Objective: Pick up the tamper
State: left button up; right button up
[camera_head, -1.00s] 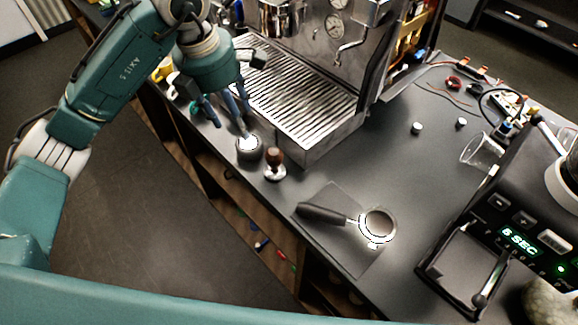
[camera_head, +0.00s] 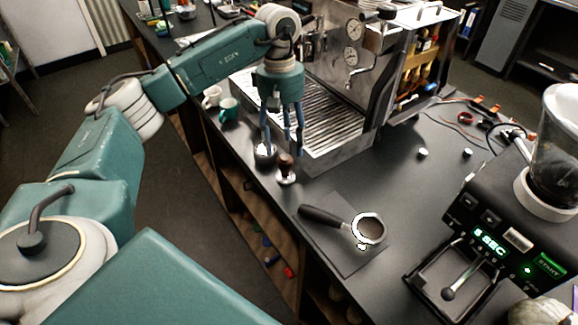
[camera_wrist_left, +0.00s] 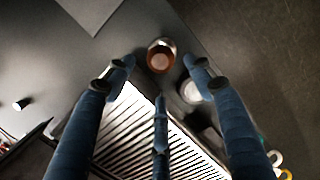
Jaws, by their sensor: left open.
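The tamper (camera_head: 286,172), with a brown wooden knob and a metal base, stands upright on the dark counter in front of the espresso machine. In the left wrist view the tamper (camera_wrist_left: 160,57) shows from above, near the fingertips. My left gripper (camera_head: 283,146) points down with its fingers spread, just above and beside the tamper. In the left wrist view the gripper (camera_wrist_left: 158,74) is open and empty, with the knob seen between its two outer fingers. Contact with the tamper cannot be told. My right gripper is not in view.
A small round metal container (camera_head: 264,156) stands close left of the tamper. The espresso machine's drip tray (camera_head: 325,120) lies behind. A portafilter (camera_head: 368,228) rests on a dark mat (camera_head: 345,256) to the right, with the grinder (camera_head: 490,235) beyond. Cups (camera_head: 229,110) stand left.

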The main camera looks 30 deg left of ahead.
aim_at(285, 156)
pick_arm(q)
jog(key=shift+f, duration=0.45)
jog(key=shift+s+d+f, duration=0.1)
jog(key=shift+f, duration=0.05)
jog(key=f+p, duration=0.2)
jog(key=s+f, duration=0.1)
jog(key=f, duration=0.1)
jog(key=shift+s+d+f+p, duration=0.1)
jog(key=shift+d+p, duration=0.2)
jog(key=shift+p, duration=0.1)
jog(key=shift+f, duration=0.4)
jog(key=shift+c, duration=0.5)
jog(key=shift+d, duration=0.1)
jog(key=c, duration=0.4)
grip_shut()
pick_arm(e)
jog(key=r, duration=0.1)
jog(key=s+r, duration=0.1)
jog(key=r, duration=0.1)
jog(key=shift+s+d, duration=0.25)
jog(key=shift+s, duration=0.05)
